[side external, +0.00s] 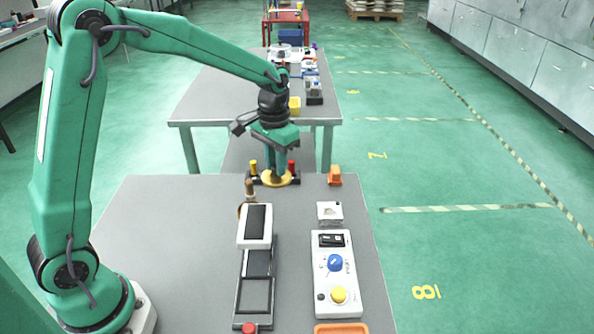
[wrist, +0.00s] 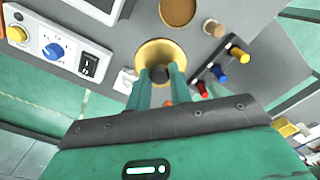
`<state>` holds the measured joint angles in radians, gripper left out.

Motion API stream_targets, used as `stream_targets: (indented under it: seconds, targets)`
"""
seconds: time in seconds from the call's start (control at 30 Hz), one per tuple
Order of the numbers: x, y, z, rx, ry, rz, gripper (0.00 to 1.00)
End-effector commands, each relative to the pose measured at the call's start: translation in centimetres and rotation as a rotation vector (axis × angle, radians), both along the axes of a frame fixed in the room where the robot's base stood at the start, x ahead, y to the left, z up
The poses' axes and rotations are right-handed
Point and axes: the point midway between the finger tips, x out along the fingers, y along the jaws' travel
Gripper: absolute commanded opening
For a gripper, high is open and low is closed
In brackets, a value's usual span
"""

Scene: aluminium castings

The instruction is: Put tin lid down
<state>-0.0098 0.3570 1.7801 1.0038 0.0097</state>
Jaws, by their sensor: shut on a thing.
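The tin lid is a round gold disc with a dark knob. In the wrist view the lid (wrist: 150,50) lies at my fingertips, and in the side view the lid (side external: 287,180) shows below my fingers, partly in front of the peg rack. My gripper (wrist: 160,74) is shut on the dark knob; in the side view my gripper (side external: 275,172) points straight down near the table's far edge. The lid looks level. I cannot tell whether it touches the table. A round brown-topped thing (wrist: 178,10), perhaps the tin, is apart from the lid.
A rack with a yellow peg (side external: 254,167), a red peg (side external: 291,167) and a blue peg (wrist: 220,73) is close by the lid. A brown stopper (side external: 249,187), an orange piece (side external: 334,176), a screen device (side external: 255,226) and a control box (side external: 337,270) stand around.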

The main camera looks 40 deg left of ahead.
Motion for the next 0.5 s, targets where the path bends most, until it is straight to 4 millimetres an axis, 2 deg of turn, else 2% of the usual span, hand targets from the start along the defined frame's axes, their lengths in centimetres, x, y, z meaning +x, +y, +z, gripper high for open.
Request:
stream_targets:
  seconds: [0.2,0.5]
  targets:
    - [4.1,-5.3,-0.3,0.0,0.001,-0.006,0.0]
    - [7.6,-12.4,-1.0,0.0,0.001,-0.004,0.0]
